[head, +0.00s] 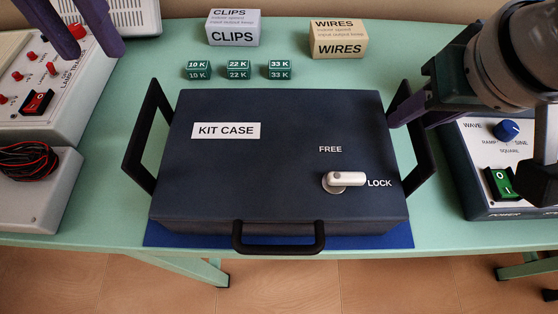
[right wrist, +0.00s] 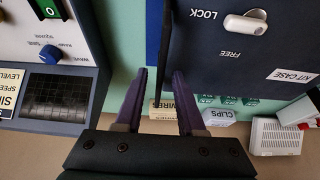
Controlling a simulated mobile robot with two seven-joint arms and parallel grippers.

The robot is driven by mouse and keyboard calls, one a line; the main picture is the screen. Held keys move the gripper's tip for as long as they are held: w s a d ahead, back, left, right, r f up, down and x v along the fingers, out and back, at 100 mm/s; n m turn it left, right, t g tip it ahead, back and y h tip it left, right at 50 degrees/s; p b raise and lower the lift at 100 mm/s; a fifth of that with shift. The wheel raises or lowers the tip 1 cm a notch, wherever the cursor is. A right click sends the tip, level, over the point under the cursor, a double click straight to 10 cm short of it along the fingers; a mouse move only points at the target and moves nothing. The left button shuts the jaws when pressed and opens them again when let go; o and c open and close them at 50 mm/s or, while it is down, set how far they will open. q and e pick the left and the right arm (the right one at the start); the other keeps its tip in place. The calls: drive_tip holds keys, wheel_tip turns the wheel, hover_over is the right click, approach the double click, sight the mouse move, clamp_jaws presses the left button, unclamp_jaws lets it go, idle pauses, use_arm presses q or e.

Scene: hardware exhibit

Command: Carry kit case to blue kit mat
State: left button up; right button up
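The dark blue kit case (head: 270,155) lies flat, with its blue kit mat (head: 380,238) showing under its front edge and front corners. Its white latch lever (head: 345,180) points right toward LOCK. Black handles stand at its left side (head: 140,140), right side (head: 420,170) and front (head: 278,247). My left gripper (head: 88,42) is at the upper left, its purple fingers apart, empty and clear of the case. My right gripper (head: 398,118) is by the case's right side near the handle's far end. Its fingers are spread in the right wrist view (right wrist: 161,75); contact cannot be told.
A lamp device (head: 50,75) and a box with coiled wire (head: 30,190) stand left. A wave generator (head: 490,150) stands close on the right. CLIPS (head: 233,28) and WIRES (head: 338,40) boxes and small green resistor blocks (head: 238,70) sit behind the case.

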drive_tip(key=v, duration=0.7)
drive_tip(key=shift+r, duration=0.1)
